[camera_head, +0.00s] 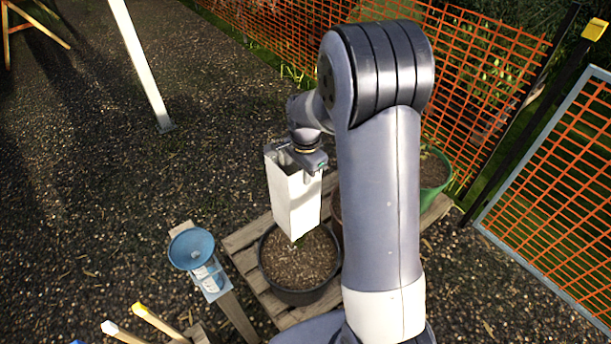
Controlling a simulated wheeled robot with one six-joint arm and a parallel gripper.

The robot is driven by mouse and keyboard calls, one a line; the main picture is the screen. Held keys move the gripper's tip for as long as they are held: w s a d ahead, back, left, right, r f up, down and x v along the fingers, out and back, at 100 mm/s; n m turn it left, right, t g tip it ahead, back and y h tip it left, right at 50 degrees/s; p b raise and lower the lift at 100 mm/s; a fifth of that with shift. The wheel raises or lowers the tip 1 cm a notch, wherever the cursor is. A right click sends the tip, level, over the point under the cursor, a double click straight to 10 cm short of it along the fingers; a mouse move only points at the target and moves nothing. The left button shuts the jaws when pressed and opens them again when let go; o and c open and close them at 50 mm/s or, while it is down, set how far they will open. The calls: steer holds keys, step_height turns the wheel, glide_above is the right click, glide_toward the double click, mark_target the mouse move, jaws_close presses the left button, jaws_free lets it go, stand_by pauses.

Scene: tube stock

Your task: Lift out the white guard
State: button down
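The white guard (294,197) is a tall, open-topped square tube in the middle of the view. It is roughly upright, with its lower end in front of the soil of a round black pot (303,297). A little green shows at its bottom edge. I cannot tell whether that end touches the soil or hangs just above it. My gripper (308,160) is at the guard's top rim and appears shut on its wall. The fingertips are partly hidden by the guard and my wrist.
The pot stands on a wooden pallet (243,237). A green pot (436,172) is behind my arm at the right. A blue funnel-shaped dish (192,248) stands on a post at the left. Orange mesh fencing (481,62) closes off the back and right. Open gravel lies left.

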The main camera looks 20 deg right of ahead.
step_height(320, 180, up, 16)
steer(key=p, duration=0.9)
steer(key=shift+r+p, duration=0.25)
steer(key=shift+p, duration=0.15)
stand_by(0.4)
